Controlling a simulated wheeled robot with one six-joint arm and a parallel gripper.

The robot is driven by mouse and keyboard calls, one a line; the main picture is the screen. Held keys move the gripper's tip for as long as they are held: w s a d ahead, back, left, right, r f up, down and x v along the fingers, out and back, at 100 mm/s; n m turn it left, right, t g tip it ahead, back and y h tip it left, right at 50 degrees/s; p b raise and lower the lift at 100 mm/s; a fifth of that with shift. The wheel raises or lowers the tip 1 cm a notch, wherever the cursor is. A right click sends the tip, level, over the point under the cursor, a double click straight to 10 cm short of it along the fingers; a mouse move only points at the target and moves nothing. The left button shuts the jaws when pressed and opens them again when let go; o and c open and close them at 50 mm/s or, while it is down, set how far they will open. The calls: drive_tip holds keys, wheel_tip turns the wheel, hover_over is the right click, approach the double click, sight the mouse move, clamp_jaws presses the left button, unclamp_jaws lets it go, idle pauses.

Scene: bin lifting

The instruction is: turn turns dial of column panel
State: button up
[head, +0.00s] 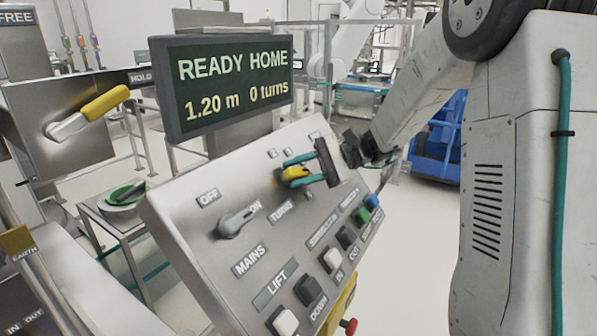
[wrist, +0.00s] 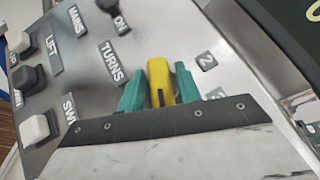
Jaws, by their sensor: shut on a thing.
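The column panel (head: 190,215) is a tilted steel plate with labelled controls. Its turns dial (head: 295,173) is a yellow knob above the TURNS label, and it also shows in the wrist view (wrist: 159,80). My gripper (head: 296,170) reaches in from the right and is shut on the dial, with one green finger on each side of the yellow knob. In the wrist view the fingers (wrist: 157,88) flank the knob, which has a dark mark on it. A "2" label shows beside the right finger; other dial labels are partly hidden. The display (head: 235,85) reads READY HOME, 1.20 m, 0 turns.
A grey MAINS switch (head: 238,221) sits left of the dial. Lift buttons (head: 310,290) and several coloured buttons line the panel's lower part. A yellow-handled lever (head: 104,102) is at the left. A blue bin (head: 446,140) stands behind my arm.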

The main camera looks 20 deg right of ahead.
drive_tip(key=shift+m+t+y, duration=0.3)
drive_tip(key=shift+m+t, duration=0.4)
drive_tip(key=shift+m, duration=0.2)
drive_tip(key=o, duration=0.7)
drive_tip(key=shift+d, duration=0.15)
drive_tip(key=v, duration=0.7)
drive_tip(key=shift+d+f, duration=0.1)
drive_tip(key=shift+d, duration=0.2)
